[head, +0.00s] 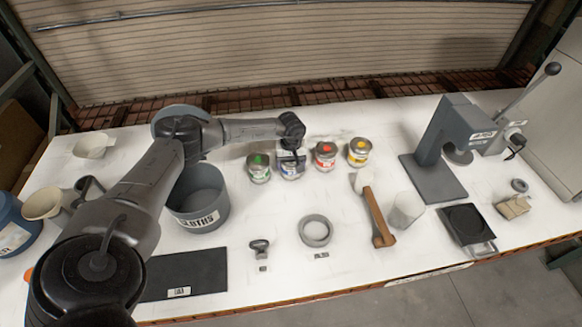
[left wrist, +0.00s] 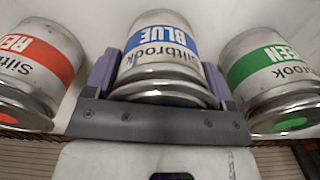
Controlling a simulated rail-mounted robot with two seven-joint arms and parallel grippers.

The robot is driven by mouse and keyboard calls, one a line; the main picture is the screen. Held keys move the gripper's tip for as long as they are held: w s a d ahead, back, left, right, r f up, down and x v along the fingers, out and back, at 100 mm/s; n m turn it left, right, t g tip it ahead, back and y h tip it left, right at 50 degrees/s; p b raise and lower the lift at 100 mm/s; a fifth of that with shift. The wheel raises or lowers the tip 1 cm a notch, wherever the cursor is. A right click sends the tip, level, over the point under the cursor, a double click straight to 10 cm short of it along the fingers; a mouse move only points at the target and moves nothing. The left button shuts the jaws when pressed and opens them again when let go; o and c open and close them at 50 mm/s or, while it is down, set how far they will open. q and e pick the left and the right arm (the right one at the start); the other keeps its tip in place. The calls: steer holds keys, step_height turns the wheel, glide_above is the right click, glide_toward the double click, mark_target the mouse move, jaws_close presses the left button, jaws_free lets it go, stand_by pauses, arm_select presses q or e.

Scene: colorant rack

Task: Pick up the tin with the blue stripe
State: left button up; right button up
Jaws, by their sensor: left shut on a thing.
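The tin with the blue stripe (head: 291,172) is in the row of tins at the back middle of the table. In the left wrist view the blue tin (left wrist: 162,48) shows its blue band and the word BLUE, between the two fingers. My left gripper (head: 290,158) is shut on it from above and hides part of its top. In the left wrist view its fingers (left wrist: 160,80) are on both sides of the tin. I cannot tell whether the tin's base touches the table. My right gripper is not in view.
A green-striped tin (head: 258,168) stands close on the left, a red-striped tin (head: 325,155) on the right, and a yellow one (head: 359,152) beyond. A grey bin (head: 198,208) stands left, a mallet (head: 377,215) and press (head: 440,150) right. Table front middle is partly clear.

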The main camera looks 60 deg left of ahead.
arm_select(q)
steer(key=c, duration=0.6)
steer(key=shift+c, duration=0.2)
steer(key=shift+r, duration=0.2)
